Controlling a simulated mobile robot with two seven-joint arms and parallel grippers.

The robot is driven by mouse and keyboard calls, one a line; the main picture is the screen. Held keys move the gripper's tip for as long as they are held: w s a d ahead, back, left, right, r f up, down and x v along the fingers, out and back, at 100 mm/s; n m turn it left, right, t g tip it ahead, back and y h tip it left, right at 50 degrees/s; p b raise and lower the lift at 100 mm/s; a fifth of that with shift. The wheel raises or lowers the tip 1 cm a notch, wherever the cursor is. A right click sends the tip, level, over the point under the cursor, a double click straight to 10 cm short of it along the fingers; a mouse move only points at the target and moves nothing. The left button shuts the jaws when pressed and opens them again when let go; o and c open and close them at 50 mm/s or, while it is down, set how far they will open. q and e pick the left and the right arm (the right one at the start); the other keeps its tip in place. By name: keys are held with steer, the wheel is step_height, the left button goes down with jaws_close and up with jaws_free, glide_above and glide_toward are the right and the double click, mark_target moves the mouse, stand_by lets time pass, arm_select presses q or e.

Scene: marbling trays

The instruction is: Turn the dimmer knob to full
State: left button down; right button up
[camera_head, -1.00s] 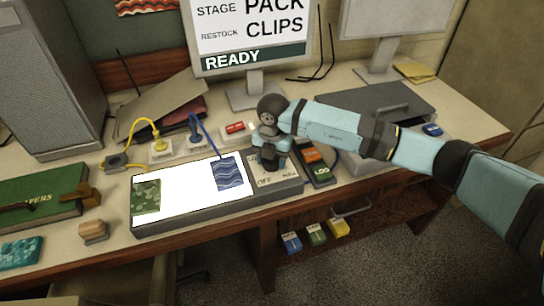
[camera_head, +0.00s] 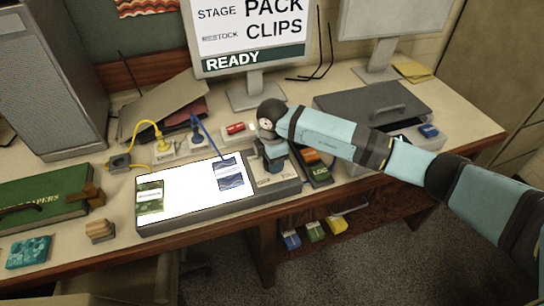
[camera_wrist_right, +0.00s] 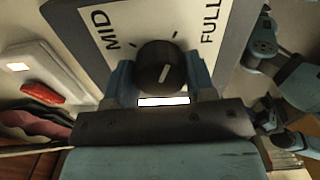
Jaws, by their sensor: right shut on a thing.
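The dimmer knob (camera_wrist_right: 158,67) is round and black with a white pointer line. In the right wrist view it sits on a pale label plate (camera_wrist_right: 105,20) between the words MID and FULL. Its pointer slants up and slightly right, between the two words. My right gripper (camera_wrist_right: 160,82) is shut on the knob, one finger on each side. In the head view my right gripper (camera_head: 271,163) is at the right end of the light box (camera_head: 190,221) and hides the knob. The box's panel glows bright white. My left gripper is not in view.
Two patterned sheets, a green one (camera_head: 149,198) and a blue one (camera_head: 229,174), lie on the panel. A power strip (camera_head: 199,143) with yellow and blue cables runs behind the box.

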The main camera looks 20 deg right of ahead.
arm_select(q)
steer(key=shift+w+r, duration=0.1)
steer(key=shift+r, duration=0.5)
arm_select(e)
steer(key=shift+r+m, duration=0.1)
steer(key=shift+m, duration=0.6)
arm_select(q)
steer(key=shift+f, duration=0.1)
arm_select(e)
steer(key=o, duration=0.9)
steer(key=shift+o, duration=0.2)
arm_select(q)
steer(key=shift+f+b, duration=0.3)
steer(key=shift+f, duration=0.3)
arm_select(e)
step_height(320, 180, up, 14)
steer(key=shift+s, duration=0.15)
